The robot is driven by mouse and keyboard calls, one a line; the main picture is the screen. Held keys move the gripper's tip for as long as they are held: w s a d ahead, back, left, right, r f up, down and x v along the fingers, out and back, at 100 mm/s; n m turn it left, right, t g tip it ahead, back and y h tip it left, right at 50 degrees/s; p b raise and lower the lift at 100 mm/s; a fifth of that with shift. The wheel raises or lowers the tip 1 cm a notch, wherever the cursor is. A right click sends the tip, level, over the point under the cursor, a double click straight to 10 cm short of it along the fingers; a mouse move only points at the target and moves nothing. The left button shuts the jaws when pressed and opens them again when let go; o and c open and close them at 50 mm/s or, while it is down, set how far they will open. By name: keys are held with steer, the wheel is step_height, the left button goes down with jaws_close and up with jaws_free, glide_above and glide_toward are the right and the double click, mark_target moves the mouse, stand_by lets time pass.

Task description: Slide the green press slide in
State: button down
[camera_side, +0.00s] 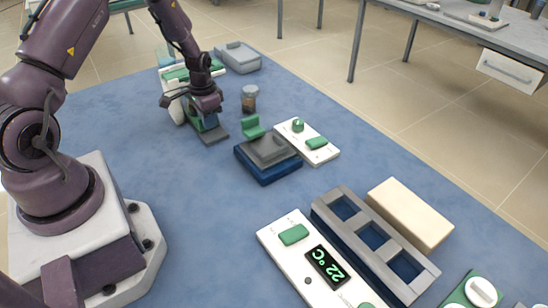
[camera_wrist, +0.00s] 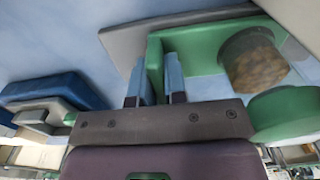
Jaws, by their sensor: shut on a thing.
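The green press slide (camera_wrist: 155,62) shows in the wrist view as a green upright tab joined to a flat green plate. It sits on a dark grey base plate (camera_wrist: 130,38). My gripper (camera_wrist: 154,82) has its two pale blue fingers on either side of the tab and is shut on it. In the side view my gripper (camera_side: 208,121) is low over the mat at the grey base plate (camera_side: 215,135). There the wrist and fingers hide most of the slide, so how far in it sits cannot be told.
A jar with brown contents (camera_side: 249,98) stands close to the right of my gripper. A blue-based block with a green handle (camera_side: 268,157) and a white panel with green controls (camera_side: 311,141) lie nearer right. A green-and-white device (camera_side: 175,72) is behind.

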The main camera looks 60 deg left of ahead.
steer(key=shift+a, duration=1.55)
steer(key=c, duration=1.4)
jaws_free()
steer(key=shift+a, duration=0.2)
steer(key=shift+o, duration=0.2)
steer(key=shift+r, duration=3.5)
